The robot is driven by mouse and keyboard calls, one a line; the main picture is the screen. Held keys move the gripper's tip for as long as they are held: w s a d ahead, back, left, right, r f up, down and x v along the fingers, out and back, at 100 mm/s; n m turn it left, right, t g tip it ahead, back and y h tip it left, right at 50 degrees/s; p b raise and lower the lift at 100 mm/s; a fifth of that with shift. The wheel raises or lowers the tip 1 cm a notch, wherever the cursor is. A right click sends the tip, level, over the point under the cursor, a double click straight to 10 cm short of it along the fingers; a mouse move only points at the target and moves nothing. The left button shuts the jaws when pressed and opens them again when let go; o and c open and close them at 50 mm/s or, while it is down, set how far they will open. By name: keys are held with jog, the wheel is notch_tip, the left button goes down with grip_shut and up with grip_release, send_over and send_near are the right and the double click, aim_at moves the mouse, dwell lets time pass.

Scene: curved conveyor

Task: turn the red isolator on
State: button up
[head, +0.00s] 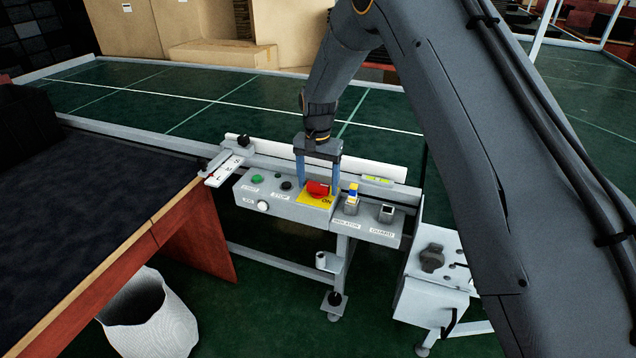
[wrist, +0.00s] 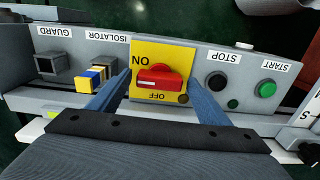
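The red isolator knob (head: 317,188) sits on a yellow plate (wrist: 145,50) on the grey control panel; it also shows in the wrist view (wrist: 158,76). ON is printed at the plate's upper left in the wrist view and OFF below the knob. The knob's grip bar lies roughly crosswise there, with a pale line along it. My gripper (wrist: 160,82) has its two blue fingers apart, one on each side of the knob. In the head view my gripper (head: 317,186) points down over the plate. I cannot tell whether either finger touches the knob.
Beside the plate are the black STOP button (wrist: 217,81) and green START button (wrist: 266,88). On the other side are a yellow-blue block (wrist: 95,78) labelled ISOLATOR and the GUARD socket (wrist: 50,66). A white rail (head: 370,168) runs behind the panel.

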aim_at(319, 184)
jog(key=shift+r, duration=0.1)
notch_tip(319, 184, up, 7)
jog(key=shift+f+b, duration=0.15)
jog(key=shift+b, duration=0.5)
jog(key=shift+r, duration=0.45)
jog(key=shift+s+d+r, duration=0.1)
jog(key=shift+d, duration=0.1)
jog(key=s+d+r+n, duration=0.2)
jog(key=s+d+r, duration=0.1)
jog(key=s+d, duration=0.95)
jog(key=s+d+n, duration=0.1)
jog(key=s+d, duration=0.2)
jog(key=s, duration=0.7)
jog(key=s+d+n, duration=0.1)
jog(key=s+d, duration=0.3)
jog(key=s, duration=0.6)
jog(key=shift+s+f, duration=0.25)
